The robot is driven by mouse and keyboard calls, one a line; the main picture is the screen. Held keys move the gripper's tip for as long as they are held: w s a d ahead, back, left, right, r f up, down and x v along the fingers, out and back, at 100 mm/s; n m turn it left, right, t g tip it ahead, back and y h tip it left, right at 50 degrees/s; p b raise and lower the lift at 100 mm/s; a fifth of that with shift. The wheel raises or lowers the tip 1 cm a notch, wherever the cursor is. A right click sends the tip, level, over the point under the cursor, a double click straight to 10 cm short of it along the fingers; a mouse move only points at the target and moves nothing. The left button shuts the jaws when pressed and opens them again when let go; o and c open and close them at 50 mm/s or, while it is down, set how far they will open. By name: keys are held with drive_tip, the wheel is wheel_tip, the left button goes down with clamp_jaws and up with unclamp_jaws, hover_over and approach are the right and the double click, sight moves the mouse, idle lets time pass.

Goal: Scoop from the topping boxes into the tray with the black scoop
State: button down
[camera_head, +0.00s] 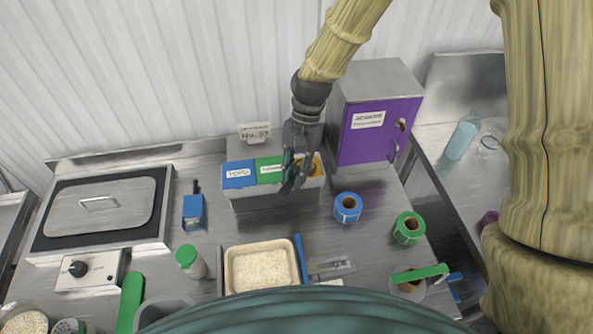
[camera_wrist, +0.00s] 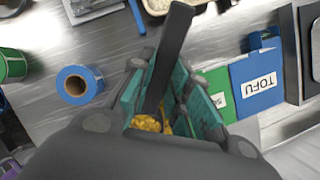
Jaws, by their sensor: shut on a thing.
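My gripper (camera_head: 297,172) is over the right end of the row of topping boxes. In the wrist view, my gripper (camera_wrist: 165,95) is shut on the black scoop (camera_wrist: 172,45), whose dark handle sticks out between the fingers. The fingers hide the scoop's bowl. Yellow topping (camera_wrist: 146,122) shows just below the fingers, in or under the scoop; I cannot tell which. The blue box (camera_head: 238,180), marked TOFU in the wrist view (camera_wrist: 258,88), and the green box (camera_head: 268,176) stand left of the yellow box (camera_head: 318,168). The beige tray (camera_head: 228,272) holds white rice at the front.
A purple-doored cabinet (camera_head: 375,132) stands close right of the boxes. A green-capped bottle (camera_head: 190,262) stands left of the tray. Bare metal counter lies between boxes and tray.

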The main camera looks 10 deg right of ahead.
drive_tip(key=shift+r, duration=0.15)
drive_tip(key=shift+r+p, duration=1.4)
drive_tip(key=shift+r, duration=0.05)
drive_tip(key=shift+r+p, duration=0.75)
drive_tip(key=shift+r, duration=1.7)
